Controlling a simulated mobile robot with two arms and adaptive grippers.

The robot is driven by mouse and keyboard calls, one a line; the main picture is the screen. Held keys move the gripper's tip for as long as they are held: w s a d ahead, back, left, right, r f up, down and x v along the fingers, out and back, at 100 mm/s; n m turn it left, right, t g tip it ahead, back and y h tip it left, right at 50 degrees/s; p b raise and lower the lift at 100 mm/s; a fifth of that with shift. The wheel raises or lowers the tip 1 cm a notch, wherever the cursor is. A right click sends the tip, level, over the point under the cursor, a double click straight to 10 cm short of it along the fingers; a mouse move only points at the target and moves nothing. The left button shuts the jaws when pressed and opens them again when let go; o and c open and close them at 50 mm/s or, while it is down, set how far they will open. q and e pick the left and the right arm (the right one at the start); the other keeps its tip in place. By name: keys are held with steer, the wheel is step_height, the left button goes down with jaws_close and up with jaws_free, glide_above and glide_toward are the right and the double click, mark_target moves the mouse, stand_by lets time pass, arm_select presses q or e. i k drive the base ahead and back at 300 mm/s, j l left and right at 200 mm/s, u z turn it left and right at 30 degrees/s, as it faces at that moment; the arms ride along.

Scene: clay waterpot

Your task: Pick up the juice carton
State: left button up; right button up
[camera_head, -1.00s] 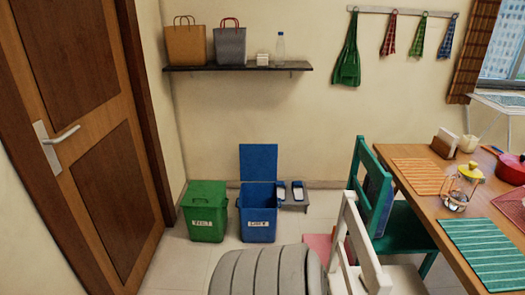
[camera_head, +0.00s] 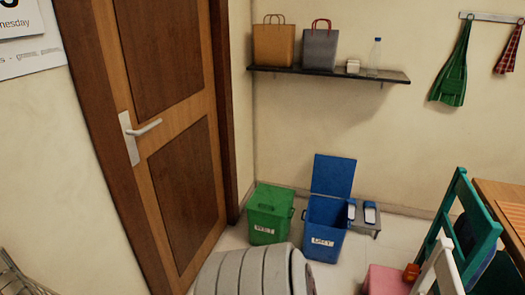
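I cannot make out a juice carton in the head view. A small orange object (camera_head: 411,271) sits on a pink surface (camera_head: 385,281) at the bottom right, too small to identify. Neither of my grippers is in view.
A closed wooden door (camera_head: 170,130) is at left. A green bin (camera_head: 269,212) and an open blue bin (camera_head: 326,225) stand by the wall. A shelf (camera_head: 330,74) holds two bags, a small white item and a bottle. A teal chair (camera_head: 465,230) and table (camera_head: 505,200) are at right.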

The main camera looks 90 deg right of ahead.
mark_target(411, 273)
steer(key=l+z, duration=0.2)
steer(key=l, duration=1.5)
steer(key=l+u, duration=0.4)
steer(key=l, duration=0.25)
steer(key=k+l+u, duration=0.1)
steer(key=l+u, duration=0.3)
steer(key=l, duration=0.25)
steer(key=l+z, duration=0.5)
steer(key=i+l+z, duration=0.1)
steer(key=z, duration=1.75)
steer(key=i+j, duration=0.05)
